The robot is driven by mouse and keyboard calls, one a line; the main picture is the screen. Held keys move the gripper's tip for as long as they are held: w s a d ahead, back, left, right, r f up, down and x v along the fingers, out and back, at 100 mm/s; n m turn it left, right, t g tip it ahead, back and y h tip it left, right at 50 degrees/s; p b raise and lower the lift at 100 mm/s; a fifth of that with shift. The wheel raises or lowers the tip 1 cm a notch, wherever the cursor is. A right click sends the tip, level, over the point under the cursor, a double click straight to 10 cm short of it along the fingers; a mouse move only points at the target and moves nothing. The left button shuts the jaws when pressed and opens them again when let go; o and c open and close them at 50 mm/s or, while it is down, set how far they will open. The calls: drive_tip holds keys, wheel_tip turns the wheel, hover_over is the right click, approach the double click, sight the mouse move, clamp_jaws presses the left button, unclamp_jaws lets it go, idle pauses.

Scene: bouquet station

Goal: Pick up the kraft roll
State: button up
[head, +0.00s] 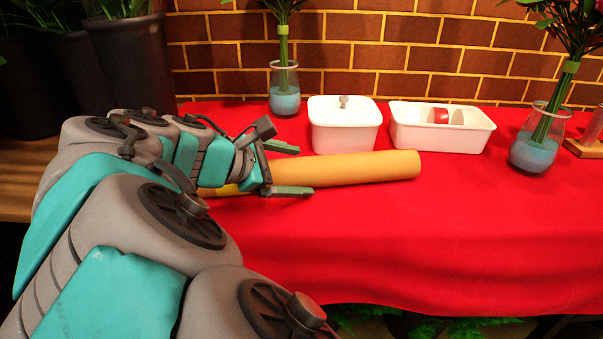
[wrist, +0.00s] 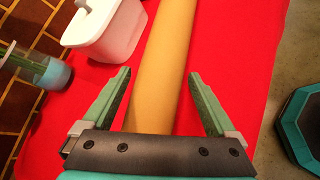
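The kraft roll (head: 350,169) is a long tan-orange cylinder lying on the red-covered table, in front of the white boxes. Its left part is hidden behind my arm and gripper in the head view. My gripper (head: 290,170) is open at the left part of the roll, one finger on the far side and one on the near side. In the wrist view the roll (wrist: 160,70) runs up between the two spread fingers of my gripper (wrist: 160,82), with a gap on each side. I cannot tell how high the fingers are above the cloth.
A lidded white box (head: 344,128) stands just behind the roll. An open white bin (head: 440,130) with a red-and-white item is right of it. Glass vases with stems stand at back left (head: 284,95) and right (head: 535,145). The red cloth (head: 430,230) in front is clear.

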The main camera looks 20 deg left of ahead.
clamp_jaws()
idle(0.6)
